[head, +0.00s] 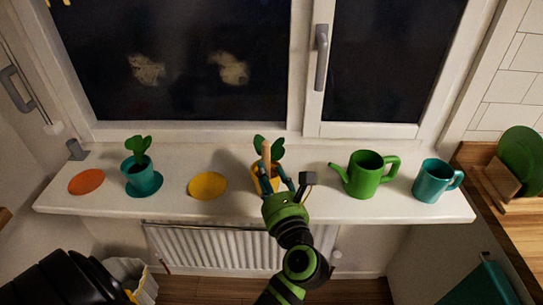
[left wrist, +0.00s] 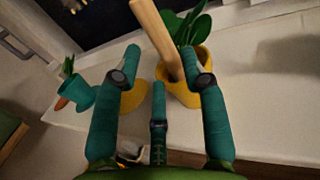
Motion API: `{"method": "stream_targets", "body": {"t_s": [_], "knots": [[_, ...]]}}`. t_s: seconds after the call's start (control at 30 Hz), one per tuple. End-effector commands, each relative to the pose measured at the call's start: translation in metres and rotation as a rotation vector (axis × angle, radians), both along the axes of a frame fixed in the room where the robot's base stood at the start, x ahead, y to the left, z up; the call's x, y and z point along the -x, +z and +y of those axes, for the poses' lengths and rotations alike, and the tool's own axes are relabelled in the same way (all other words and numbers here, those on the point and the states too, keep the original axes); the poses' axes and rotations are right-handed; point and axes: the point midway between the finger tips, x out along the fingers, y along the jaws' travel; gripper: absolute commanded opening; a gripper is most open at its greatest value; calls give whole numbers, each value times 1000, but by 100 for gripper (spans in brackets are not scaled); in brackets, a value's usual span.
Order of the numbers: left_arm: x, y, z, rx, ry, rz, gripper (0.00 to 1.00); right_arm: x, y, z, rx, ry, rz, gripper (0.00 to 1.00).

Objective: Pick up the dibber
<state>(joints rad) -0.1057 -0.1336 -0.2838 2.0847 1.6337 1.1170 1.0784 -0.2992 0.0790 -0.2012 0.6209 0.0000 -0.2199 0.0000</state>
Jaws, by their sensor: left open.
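The dibber, a pale wooden stick (left wrist: 155,35), leans with its lower end in or at the yellow pot (left wrist: 190,92), beside a leafy green plant. In the head view the dibber (head: 266,153) stands upright-looking above the yellow pot (head: 258,184), partly hidden by my left gripper. My left gripper (head: 283,184) is open in front of the pot. In the left wrist view my gripper's teal fingers (left wrist: 163,62) are spread, with the dibber beyond and between their tips. I cannot tell whether a finger touches the pot. My right gripper is not in view.
On the white sill (head: 325,205) stand a green watering can (head: 362,178) and teal mug (head: 432,183) to the right. A teal potted plant (head: 141,178), yellow disc (head: 207,186) and orange disc (head: 87,181) are left. The window handle (head: 321,50) juts out behind.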

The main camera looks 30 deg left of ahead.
Motion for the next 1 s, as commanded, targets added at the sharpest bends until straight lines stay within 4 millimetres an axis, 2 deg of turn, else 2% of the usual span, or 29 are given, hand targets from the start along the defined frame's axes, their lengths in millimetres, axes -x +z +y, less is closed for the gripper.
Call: {"method": "stream_targets", "body": {"t_s": [0.3,0.6,0.63,0.67,0.7,0.73,1.0], "knots": [[-30,2,33,-7,-1,1,42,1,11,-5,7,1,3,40],[-34,0,37,-5,-2,3,42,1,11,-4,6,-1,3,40],[-34,0,37,-5,-2,3,34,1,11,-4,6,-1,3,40],[-34,0,37,-5,-2,3,22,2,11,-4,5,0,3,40],[-34,0,37,-5,-2,3,6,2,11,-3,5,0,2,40],[-34,0,37,-5,-2,3,1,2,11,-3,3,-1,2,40],[-33,0,37,-6,-2,4,0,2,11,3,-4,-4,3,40]]}}
